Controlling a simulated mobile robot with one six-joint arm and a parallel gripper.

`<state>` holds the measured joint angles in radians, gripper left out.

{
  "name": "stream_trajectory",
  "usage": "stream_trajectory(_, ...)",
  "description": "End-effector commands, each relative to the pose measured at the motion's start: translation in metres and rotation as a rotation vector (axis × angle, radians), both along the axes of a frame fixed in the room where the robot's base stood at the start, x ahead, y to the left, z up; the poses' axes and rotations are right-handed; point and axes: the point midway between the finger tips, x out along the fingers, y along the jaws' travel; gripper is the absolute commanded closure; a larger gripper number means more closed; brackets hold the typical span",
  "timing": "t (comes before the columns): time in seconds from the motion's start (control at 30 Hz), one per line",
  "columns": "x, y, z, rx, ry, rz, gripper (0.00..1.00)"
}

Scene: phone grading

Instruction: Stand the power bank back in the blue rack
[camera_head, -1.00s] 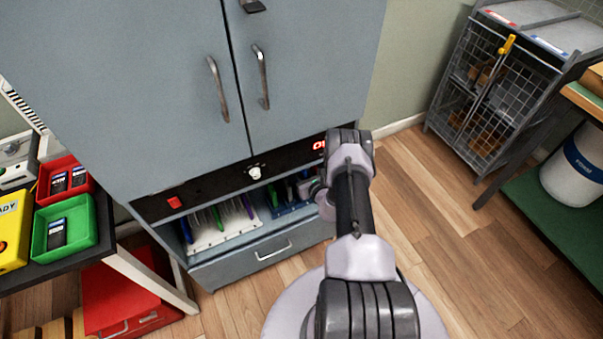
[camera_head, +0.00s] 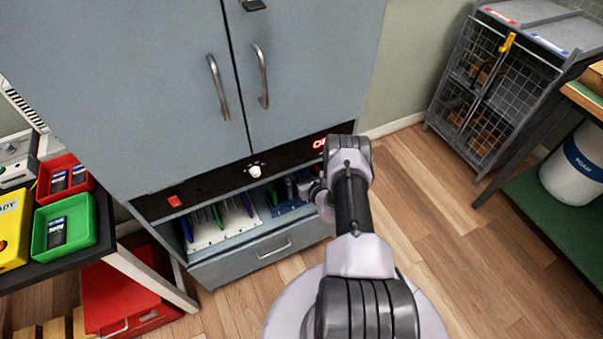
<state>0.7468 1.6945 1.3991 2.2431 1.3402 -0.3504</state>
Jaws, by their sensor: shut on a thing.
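The blue rack (camera_head: 283,209) sits in the open bay at the bottom of the grey cabinet, at its right end. Several thin upright items stand in it, some blue and some green. My gripper (camera_head: 305,188) reaches into the bay from the right, at the right end of the blue rack. It is small in view and partly hidden by my own wrist. It is shut on the power bank, which is too small and covered to make out clearly. I cannot tell whether the power bank touches the rack.
A white rack (camera_head: 205,240) with several upright items stands left of the blue rack. The cabinet's control panel (camera_head: 215,181) overhangs the bay, and a drawer (camera_head: 255,254) lies below it. Red (camera_head: 66,176) and green (camera_head: 65,228) bins stand on the left bench. Open floor lies to the right.

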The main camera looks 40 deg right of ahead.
Motion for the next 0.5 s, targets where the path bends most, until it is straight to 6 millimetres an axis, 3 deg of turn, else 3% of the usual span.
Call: stream_trajectory(0.5,0.000,0.000,-0.015,0.000,-0.001,0.000,1.00)
